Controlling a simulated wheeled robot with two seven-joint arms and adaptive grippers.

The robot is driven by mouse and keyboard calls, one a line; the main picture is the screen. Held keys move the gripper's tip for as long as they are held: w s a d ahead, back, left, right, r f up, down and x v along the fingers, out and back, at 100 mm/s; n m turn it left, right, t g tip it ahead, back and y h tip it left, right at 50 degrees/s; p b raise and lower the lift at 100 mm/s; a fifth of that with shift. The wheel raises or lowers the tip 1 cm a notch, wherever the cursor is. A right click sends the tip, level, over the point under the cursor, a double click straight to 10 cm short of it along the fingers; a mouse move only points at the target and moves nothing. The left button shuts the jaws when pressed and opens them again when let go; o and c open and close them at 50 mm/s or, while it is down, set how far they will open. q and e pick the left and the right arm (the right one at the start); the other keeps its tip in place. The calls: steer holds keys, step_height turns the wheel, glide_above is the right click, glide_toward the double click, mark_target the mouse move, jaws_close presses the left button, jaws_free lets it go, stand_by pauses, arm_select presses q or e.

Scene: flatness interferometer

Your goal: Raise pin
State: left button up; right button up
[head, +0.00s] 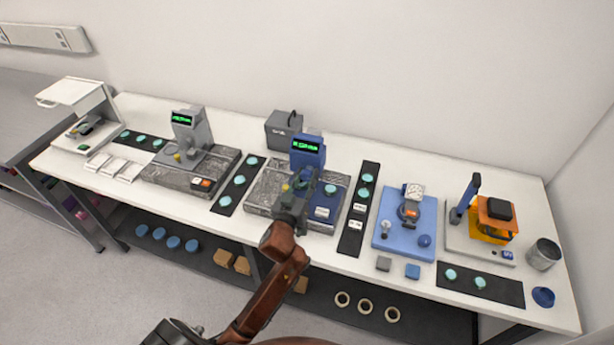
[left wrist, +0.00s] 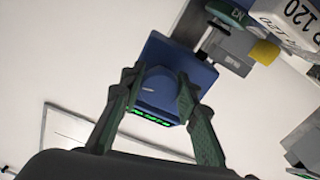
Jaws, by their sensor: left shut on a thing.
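A blue gauge stand (head: 307,150) with a green lit display stands on a grey stone plate (head: 263,203) at mid table. My left gripper (head: 308,180) reaches in front of this stand and hides its lower part. In the left wrist view my left gripper (left wrist: 155,98) has its two green fingers on either side of a rounded blue part (left wrist: 155,84) of the stand, shut on it. A short grey spindle (left wrist: 208,41), which may be the pin, shows beside the blue body. A yellow knob (left wrist: 265,52) is near it. My right gripper is not in view.
A similar grey gauge stand (head: 189,135) is to the left. Dark strips with teal discs (head: 238,180) and (head: 361,195) flank the plate. A grey box (head: 283,130) stands behind. A blue fixture plate (head: 397,240) and an orange device (head: 494,220) are to the right.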

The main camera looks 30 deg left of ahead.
arm_select(q)
steer(key=m+p, duration=0.2)
steer(key=m, duration=0.1)
steer(key=shift+r+m+p, duration=0.2)
steer(key=shift+m+p, duration=0.1)
steer(key=shift+p, duration=0.1)
steer(key=m+p, duration=0.3)
steer(key=m, duration=0.2)
steer(key=shift+a, duration=0.1)
steer(key=m+p, duration=0.2)
steer(key=m, duration=0.4)
steer(key=m+p, duration=0.1)
steer(key=m, duration=0.4)
steer(key=shift+m, duration=0.6)
steer(key=o, duration=1.2)
steer(key=shift+c, duration=0.2)
steer(key=shift+s, duration=0.1)
